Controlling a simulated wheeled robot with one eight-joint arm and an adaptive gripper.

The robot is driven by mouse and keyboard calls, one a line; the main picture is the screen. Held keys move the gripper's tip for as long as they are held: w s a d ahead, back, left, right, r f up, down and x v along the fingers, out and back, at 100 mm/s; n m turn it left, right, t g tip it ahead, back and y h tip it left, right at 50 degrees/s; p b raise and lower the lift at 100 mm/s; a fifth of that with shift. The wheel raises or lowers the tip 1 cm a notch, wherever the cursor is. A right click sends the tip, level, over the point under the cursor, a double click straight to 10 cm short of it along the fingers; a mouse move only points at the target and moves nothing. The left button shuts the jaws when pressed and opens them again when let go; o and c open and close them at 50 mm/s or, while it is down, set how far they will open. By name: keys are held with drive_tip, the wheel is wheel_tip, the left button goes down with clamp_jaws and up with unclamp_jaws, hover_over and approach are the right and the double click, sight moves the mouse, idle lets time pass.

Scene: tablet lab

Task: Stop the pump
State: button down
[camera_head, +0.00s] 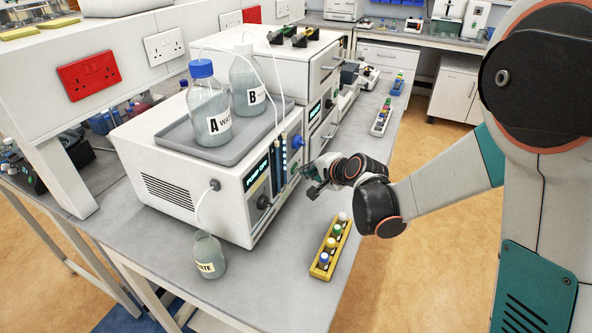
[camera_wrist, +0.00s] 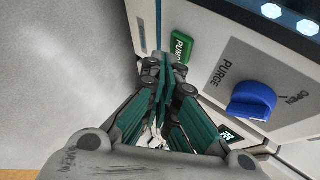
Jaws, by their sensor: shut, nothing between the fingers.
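The white pump unit (camera_head: 190,180) stands on the bench, with a dark display (camera_head: 257,172) on its front that starts "PUMP"; I cannot read the rest surely. In the wrist view, a green piece marked "PUM..." (camera_wrist: 183,47) is on the unit's front panel, partly hidden by my fingers. A blue knob (camera_wrist: 252,101) beside it is labelled "PURGE" and "OPEN". A second green piece (camera_wrist: 230,134) is partly hidden. My gripper (camera_head: 312,184) is shut and empty in front of the panel. Its fingertips (camera_wrist: 162,70) are close to the first green piece; I cannot tell whether they touch.
Bottles A (camera_head: 209,108) and B (camera_head: 247,82) stand in a grey tray on the unit, with thin tubes. A waste bottle (camera_head: 208,256) stands at its front. A yellow vial rack (camera_head: 331,246) sits on the bench below my gripper. More instruments stand behind.

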drive_tip(key=shift+d, duration=0.15)
drive_tip(key=shift+s+d+b, duration=0.1)
drive_tip(key=shift+s+d, duration=0.25)
drive_tip(key=shift+d, duration=0.55)
drive_tip(key=shift+s+d+b, duration=0.15)
drive_tip(key=shift+s+d, duration=0.2)
drive_tip(key=shift+d, duration=0.6)
drive_tip(key=shift+s+d+b, duration=0.1)
drive_tip(key=shift+s+d, duration=0.25)
drive_tip(key=shift+d, duration=0.55)
idle(0.5)
